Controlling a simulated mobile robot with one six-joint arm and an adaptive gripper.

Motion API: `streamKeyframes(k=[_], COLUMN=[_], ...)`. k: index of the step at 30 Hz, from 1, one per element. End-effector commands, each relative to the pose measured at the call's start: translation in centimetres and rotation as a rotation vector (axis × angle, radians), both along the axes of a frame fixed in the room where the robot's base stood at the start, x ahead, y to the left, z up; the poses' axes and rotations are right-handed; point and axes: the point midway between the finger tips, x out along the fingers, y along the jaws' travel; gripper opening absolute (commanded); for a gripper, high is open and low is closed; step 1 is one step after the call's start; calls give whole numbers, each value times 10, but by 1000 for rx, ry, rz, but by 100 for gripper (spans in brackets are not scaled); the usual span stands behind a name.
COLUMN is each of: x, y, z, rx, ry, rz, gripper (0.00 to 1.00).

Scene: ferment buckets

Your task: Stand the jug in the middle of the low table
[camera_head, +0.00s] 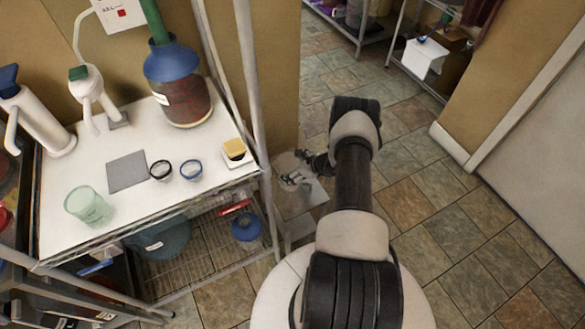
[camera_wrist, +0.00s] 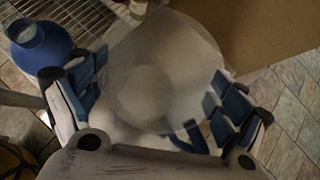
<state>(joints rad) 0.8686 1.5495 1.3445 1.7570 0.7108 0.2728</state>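My gripper (camera_head: 299,178) is beyond the right end of the white worktable, over a low pale surface (camera_head: 316,198) that looks like the low table. In the wrist view, my gripper (camera_wrist: 163,100) has its blue-padded fingers spread on both sides of a large, round, pale thing (camera_wrist: 160,60). It looks like the body of a jug seen close up, but its outline is soft. I cannot tell whether the pads press on it.
Tiled floor is free at right.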

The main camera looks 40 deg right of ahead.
Motion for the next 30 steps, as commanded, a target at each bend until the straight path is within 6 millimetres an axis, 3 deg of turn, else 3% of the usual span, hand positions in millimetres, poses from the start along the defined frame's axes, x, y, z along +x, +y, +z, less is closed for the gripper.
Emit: streamKeyframes(k=[4, 19, 30], x=[0, 0, -53], y=[0, 0, -16], z=[0, 7, 62], rx=[0, 0, -1], ry=[1, 1, 1], rz=[0, 0, -4], gripper=[100, 100, 100])
